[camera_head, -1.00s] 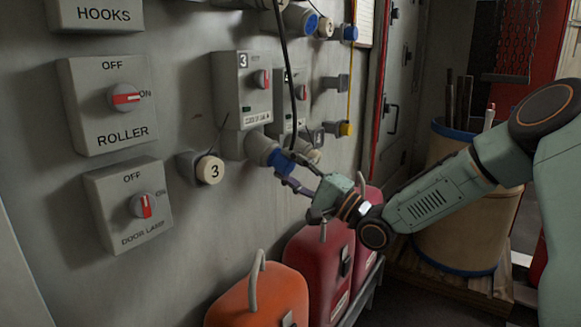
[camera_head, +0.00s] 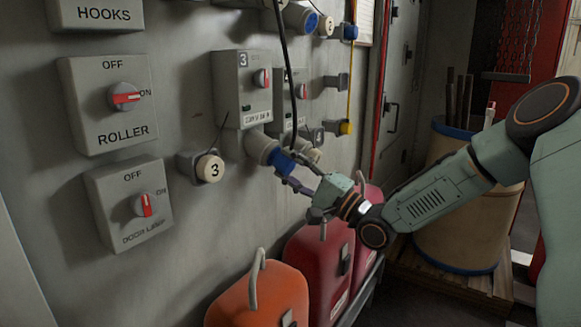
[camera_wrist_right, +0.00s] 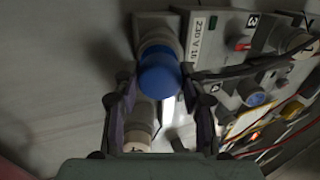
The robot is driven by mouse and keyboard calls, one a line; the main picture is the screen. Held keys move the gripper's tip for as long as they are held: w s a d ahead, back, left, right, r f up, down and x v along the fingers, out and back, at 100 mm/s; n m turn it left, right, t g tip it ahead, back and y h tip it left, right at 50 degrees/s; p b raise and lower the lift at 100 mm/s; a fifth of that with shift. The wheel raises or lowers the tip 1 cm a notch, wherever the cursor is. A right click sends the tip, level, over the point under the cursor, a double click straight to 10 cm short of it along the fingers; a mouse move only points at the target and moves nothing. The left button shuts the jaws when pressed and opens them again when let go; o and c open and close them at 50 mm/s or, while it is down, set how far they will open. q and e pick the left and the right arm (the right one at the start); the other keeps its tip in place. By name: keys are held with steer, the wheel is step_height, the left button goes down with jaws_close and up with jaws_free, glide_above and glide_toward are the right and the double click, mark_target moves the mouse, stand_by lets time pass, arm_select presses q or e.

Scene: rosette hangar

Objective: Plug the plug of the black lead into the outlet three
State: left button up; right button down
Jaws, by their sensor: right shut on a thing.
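The box marked 3 (camera_head: 242,85) is on the grey wall, with the outlet three (camera_head: 258,148), a grey round socket, under it. A blue plug (camera_head: 281,161) sits at the mouth of this outlet, in line with it. The black lead (camera_head: 287,80) hangs from above and runs down to the plug and fingertips; its join is hard to see. My right gripper (camera_head: 292,170) is shut on the plug. In the right wrist view, the blue plug (camera_wrist_right: 160,76) shows between the two fingers (camera_wrist_right: 163,100). How deep it sits is hidden. My left gripper is not in view.
A cream round cap marked 3 (camera_head: 210,168) is left of the outlet. Switch boxes (camera_head: 128,205) are further left. Another box with outlets (camera_head: 290,100) is close on the right. Orange and red canisters (camera_head: 262,298) stand below the gripper. A tan barrel (camera_head: 452,230) stands at right.

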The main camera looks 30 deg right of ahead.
steer(key=shift+w+a+r+b, duration=0.2)
steer(key=shift+w+b, duration=0.2)
steer(key=shift+w, duration=0.15)
stand_by(0.4)
steer(key=c, duration=0.7)
jaws_free()
steer(key=shift+o, duration=0.2)
